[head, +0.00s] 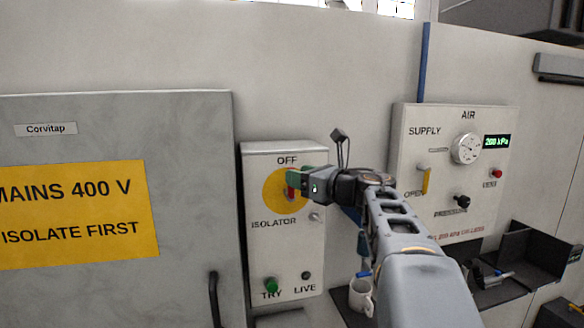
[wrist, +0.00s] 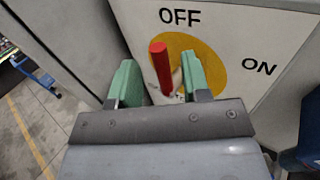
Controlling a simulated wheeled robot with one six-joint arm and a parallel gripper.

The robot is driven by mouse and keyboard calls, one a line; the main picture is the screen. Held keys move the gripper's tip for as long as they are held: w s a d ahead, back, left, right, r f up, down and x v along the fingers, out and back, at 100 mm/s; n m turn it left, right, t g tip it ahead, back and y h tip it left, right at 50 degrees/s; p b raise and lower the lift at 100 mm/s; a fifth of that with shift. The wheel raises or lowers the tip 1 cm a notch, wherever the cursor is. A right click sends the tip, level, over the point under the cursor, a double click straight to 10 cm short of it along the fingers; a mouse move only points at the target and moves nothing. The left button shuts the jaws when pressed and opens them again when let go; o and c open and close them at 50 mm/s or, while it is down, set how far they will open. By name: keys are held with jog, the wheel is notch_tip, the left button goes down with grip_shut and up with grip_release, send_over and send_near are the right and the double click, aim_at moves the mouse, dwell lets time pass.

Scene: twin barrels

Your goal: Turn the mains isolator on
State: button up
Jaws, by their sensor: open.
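The mains isolator is a white box (head: 285,240) on the wall with a yellow disc (head: 274,201) and a red handle (wrist: 161,67). In the wrist view the handle points up towards the word OFF, and ON is printed to the right. My gripper (wrist: 160,84) is open, its green fingers on either side of the red handle. The right finger looks closer to the handle than the left; whether either touches it I cannot tell. In the head view my gripper (head: 294,184) covers much of the disc and handle.
A grey cabinet (head: 200,180) with a yellow mains warning sign (head: 75,215) stands left of the isolator. An air supply panel (head: 455,170) is on the right. A white mug (head: 361,294) and dark trays (head: 510,262) are below. A green TRY button (head: 271,285) sits low on the box.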

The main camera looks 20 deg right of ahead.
aim_at(292, 194)
jog(key=shift+p+x, duration=0.35)
jog(key=shift+x, duration=1.3)
grip_shut()
jog(key=shift+d, duration=0.1)
